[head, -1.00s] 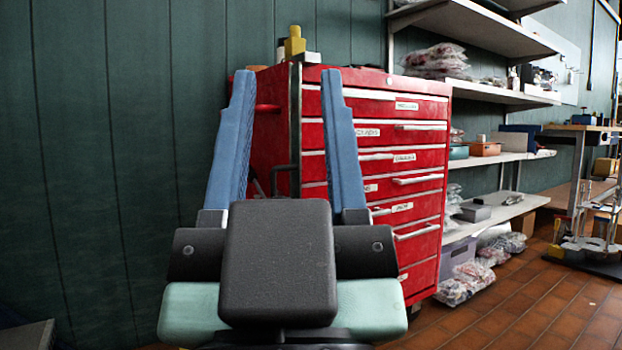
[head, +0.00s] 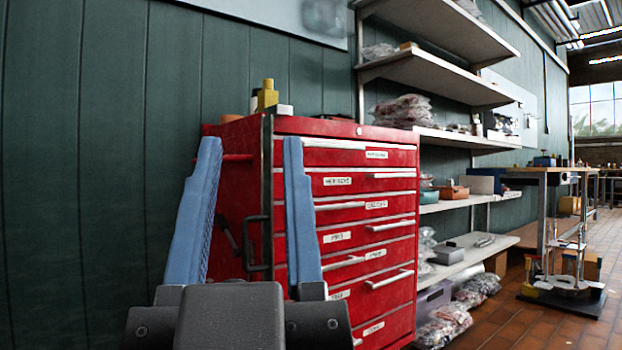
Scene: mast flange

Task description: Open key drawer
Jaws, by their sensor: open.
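A red tool cabinet (head: 232,185) stands against the green wall, with several drawers stacked on its front. The drawers have pale bar handles and small white labels; one label (head: 337,181) is on the second drawer from the top. The print is too blurred for me to tell surely which is the key drawer. All drawers I can see look shut. My gripper (head: 251,142) is open and empty, its two blue fingers pointing up in front of the cabinet. The right finger overlaps the left part of the drawer fronts. I cannot tell any contact.
A yellow bottle (head: 267,96) and small items stand on the cabinet top. Shelves (head: 450,137) with bagged goods and boxes are to the right. A workbench (head: 545,172) stands farther right. The brick-coloured floor (head: 490,325) in front is partly clear.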

